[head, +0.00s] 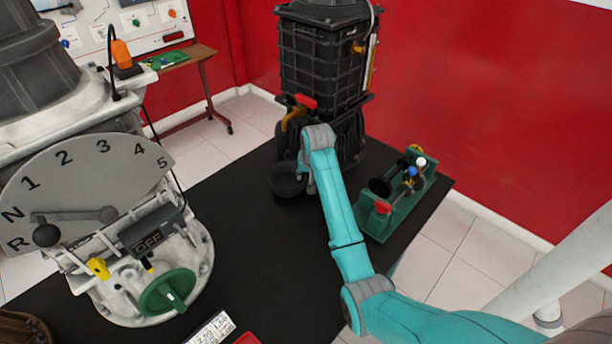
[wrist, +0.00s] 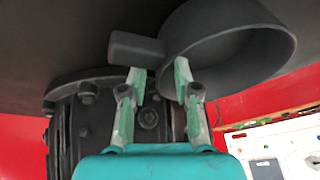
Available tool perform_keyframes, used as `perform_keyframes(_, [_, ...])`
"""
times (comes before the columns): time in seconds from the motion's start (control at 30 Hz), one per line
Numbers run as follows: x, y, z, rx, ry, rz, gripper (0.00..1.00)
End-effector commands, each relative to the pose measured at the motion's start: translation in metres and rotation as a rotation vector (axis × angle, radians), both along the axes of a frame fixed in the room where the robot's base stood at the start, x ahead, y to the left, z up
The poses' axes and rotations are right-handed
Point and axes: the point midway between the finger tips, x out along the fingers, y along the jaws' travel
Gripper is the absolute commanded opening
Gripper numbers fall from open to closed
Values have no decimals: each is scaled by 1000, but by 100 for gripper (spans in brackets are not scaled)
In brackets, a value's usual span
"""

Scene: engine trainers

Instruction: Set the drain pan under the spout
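The drain pan (head: 287,181) is a dark round open dish on the black table top, below and a little in front of the spout. The spout (head: 290,121) is a yellow-orange tap with a red handle on the black engine unit. My gripper (head: 309,184) is low at the pan's right side, partly hiding the pan. In the wrist view the pan (wrist: 235,60) and its blocky handle (wrist: 135,47) lie just beyond my fingertips (wrist: 159,72). The fingers are apart, with nothing clearly clamped between them. Whether they touch the pan, I cannot tell.
A green stand with knobs (head: 395,196) sits right of my arm. A large gearbox trainer (head: 200,240) with a numbered dial stands at the left. The black table (head: 240,225) is clear between them. A red wall (head: 490,100) rises behind.

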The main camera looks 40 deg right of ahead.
Motion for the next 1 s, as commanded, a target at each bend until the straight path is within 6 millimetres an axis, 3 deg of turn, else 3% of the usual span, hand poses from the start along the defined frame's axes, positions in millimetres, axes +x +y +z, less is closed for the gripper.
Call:
perform_keyframes(0.5, [-33,16,87,-1,-3,0,31])
perform_keyframes(0.7, [-39,19,102,0,0,0,31])
perform_keyframes(1.0, [-40,19,105,1,1,0,31])
